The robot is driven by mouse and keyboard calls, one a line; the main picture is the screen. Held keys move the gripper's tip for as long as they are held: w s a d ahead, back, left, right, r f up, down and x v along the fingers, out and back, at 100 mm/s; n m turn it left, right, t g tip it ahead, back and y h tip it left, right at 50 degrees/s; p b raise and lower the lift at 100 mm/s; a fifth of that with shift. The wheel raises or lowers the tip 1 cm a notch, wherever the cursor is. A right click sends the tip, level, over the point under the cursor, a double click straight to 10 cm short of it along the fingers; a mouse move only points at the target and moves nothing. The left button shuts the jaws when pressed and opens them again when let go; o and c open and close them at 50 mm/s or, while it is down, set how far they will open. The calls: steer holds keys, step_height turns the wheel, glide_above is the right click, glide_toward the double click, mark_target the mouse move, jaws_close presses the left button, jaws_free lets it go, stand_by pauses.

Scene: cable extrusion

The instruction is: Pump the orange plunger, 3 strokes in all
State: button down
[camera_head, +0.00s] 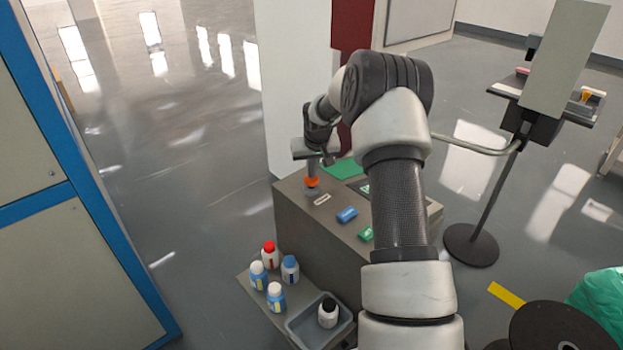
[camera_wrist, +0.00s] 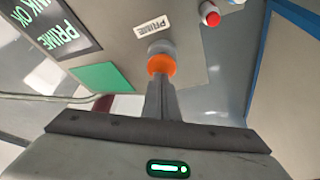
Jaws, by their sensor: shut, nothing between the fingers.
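The orange plunger (camera_head: 312,182) stands on a grey collar at the left part of the top of a grey-brown box. The fingers hide part of the plunger's top.
Several bottles stand on a lower shelf beside a grey tray (camera_head: 300,328) holding a black-capped bottle (camera_head: 328,313). A blue-framed cabinet (camera_head: 75,215) stands left.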

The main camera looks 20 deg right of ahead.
steer(key=shift+f+b, duration=0.3)
steer(key=shift+f, duration=0.4)
steer(key=shift+r, duration=0.1)
steer(key=shift+r+p, duration=0.9)
steer(key=shift+r, duration=0.5)
steer(key=shift+f, duration=0.1)
